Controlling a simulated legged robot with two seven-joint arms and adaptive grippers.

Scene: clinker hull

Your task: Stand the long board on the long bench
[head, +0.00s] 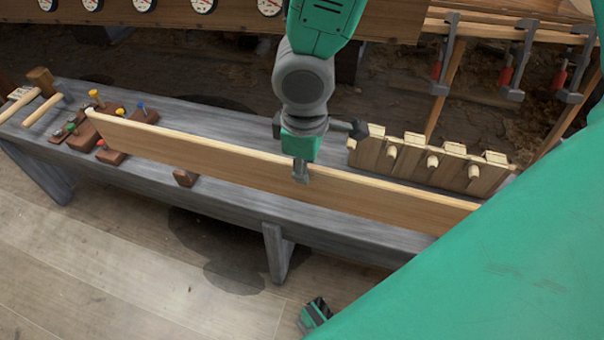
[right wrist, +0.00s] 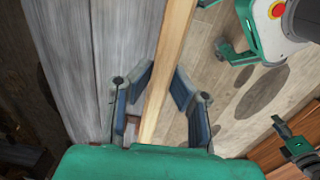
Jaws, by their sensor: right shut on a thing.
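The long board (head: 240,165) is pale wood and stands on its narrow edge, lengthwise over the grey long bench (head: 215,110). I cannot tell whether its lower edge touches the bench top. My right gripper (head: 301,172) comes down from above and is shut on the board's upper edge near its middle. In the right wrist view the board's edge (right wrist: 167,75) runs between the two fingers (right wrist: 162,90). The board's right end is hidden behind a green part of mine.
A wooden rack with pegs (head: 430,160) sits on the bench behind the board. Brown blocks with coloured knobs (head: 115,157) and mallets (head: 45,105) lie at the left end. A small brown block (head: 185,178) stands before the board. Clamps (head: 520,65) hang at the back right.

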